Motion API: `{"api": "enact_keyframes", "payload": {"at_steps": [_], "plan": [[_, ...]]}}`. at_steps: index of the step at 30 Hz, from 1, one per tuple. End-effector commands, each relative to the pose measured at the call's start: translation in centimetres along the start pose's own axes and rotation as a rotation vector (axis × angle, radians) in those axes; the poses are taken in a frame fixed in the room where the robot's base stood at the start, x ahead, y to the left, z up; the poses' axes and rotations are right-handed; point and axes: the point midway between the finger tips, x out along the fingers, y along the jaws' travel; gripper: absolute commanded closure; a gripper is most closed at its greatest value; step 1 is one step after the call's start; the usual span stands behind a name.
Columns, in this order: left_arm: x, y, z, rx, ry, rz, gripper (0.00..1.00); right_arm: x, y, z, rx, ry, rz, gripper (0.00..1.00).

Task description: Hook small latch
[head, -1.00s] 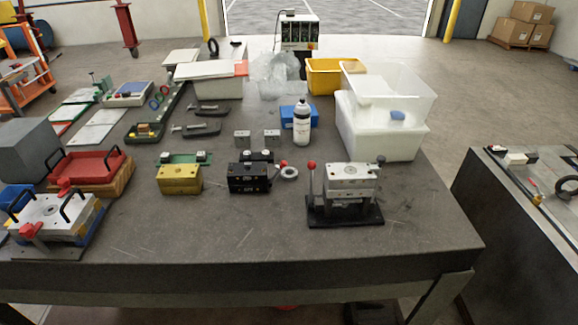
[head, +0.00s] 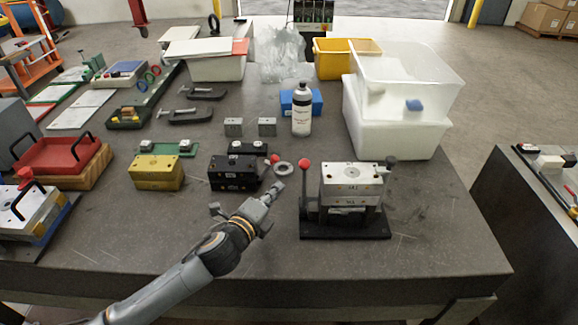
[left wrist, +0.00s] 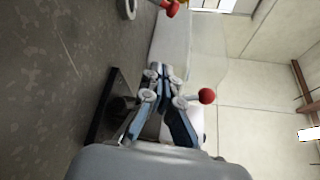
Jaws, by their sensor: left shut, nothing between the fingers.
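A silver mould base (head: 352,183) stands on a black plate (head: 345,230) near the table's front edge. An upright lever with a red knob (head: 304,163) is at its left side, and a dark clamp part (head: 390,165) is at its right. I cannot make out a small latch for certain. My left gripper (head: 277,188) is shut and empty, left of the lever and apart from it. In the left wrist view the shut fingertips (left wrist: 158,76) are in front of the mould base and hide most of it; the red knob (left wrist: 207,96) shows to their right.
A black mould block (head: 233,173), a yellow one (head: 158,173) and a metal ring (head: 284,168) lie left of the lever. A bottle (head: 301,112) and a white bin (head: 392,125) stand behind. The table right of the plate is clear.

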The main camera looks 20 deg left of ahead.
Motion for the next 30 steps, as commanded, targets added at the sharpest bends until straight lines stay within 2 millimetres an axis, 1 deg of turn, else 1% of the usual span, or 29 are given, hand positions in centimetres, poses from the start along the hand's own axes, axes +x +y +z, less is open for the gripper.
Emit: {"api": "enact_keyframes", "payload": {"at_steps": [1,6,9,13,17,19,22,30], "plan": [[0.1,0.4,-0.1,0.009,0.002,-0.003,1.00,0.4,-0.2,1.2,0.000,-0.016,-0.002,0.40],[0.2,0.3,-0.1,0.017,0.004,-0.007,1.00,0.1,-1.0,4.9,0.000,-0.073,-0.011,0.40],[0.2,0.3,-0.1,0.016,0.004,-0.006,1.00,-0.1,-1.4,5.7,0.001,-0.085,-0.016,0.40],[0.2,0.3,-0.1,0.014,0.003,-0.006,1.00,0.0,-1.9,5.2,0.003,-0.076,-0.022,0.40],[0.8,0.2,0.0,0.013,0.003,-0.007,1.00,-0.1,-2.1,3.6,0.005,-0.053,-0.025,0.40],[1.6,0.1,0.0,0.013,0.002,-0.006,1.00,-0.2,-2.1,2.8,0.004,-0.040,-0.024,0.40],[3.2,0.0,0.0,0.012,0.001,-0.006,1.00,-0.6,-2.0,2.3,0.004,-0.033,-0.023,0.40],[8.1,0.0,-0.1,0.012,0.003,-0.006,1.00,-1.4,-1.5,2.9,0.002,-0.044,-0.018,0.40]]}}
